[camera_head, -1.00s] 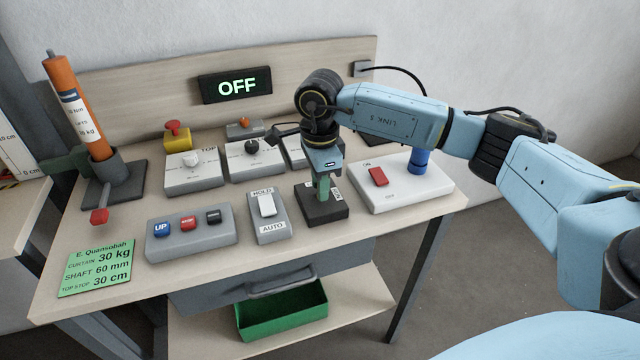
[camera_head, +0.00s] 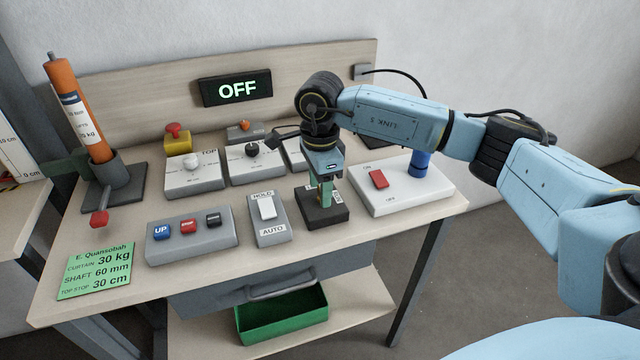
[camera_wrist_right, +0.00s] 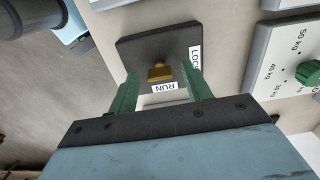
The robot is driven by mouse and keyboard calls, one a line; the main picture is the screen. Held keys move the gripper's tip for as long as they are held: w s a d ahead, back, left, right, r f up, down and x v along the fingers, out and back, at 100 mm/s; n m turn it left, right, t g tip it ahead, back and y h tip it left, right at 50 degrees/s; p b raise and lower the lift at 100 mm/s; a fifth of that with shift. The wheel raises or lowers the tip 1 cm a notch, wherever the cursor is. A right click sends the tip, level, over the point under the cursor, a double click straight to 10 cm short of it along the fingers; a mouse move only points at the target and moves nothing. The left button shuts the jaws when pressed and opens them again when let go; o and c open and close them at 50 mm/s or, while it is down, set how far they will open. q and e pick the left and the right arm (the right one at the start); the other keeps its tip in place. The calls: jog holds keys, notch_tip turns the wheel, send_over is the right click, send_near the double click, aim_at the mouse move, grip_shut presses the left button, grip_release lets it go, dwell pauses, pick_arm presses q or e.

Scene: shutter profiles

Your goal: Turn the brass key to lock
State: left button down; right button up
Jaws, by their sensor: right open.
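The brass key (camera_wrist_right: 160,73) stands in a dark square lock box (camera_wrist_right: 140,50) with a white LOCK label (camera_wrist_right: 195,60) and a white RUN label (camera_wrist_right: 164,87). My right gripper (camera_wrist_right: 164,84) is open, its green fingers on either side of the key, with gaps visible between fingers and key. In the head view my right gripper (camera_head: 326,195) points down over the lock box (camera_head: 322,214) and hides the key. Which label the key points to is hard to tell. My left gripper is not in view.
A white box with a red rocker switch (camera_head: 377,179) and a blue post (camera_head: 419,163) stands just right. A HOLD/AUTO switch box (camera_head: 270,228) is close on the left. Several knob boxes stand behind. The display (camera_head: 236,88) reads OFF. The table's front edge is near.

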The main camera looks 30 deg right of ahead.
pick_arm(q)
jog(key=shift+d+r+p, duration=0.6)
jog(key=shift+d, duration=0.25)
pick_arm(e)
notch_tip(320, 180, up, 14)
jog(key=shift+f, duration=0.25)
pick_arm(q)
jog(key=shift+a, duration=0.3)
pick_arm(e)
jog(key=shift+f, duration=0.1)
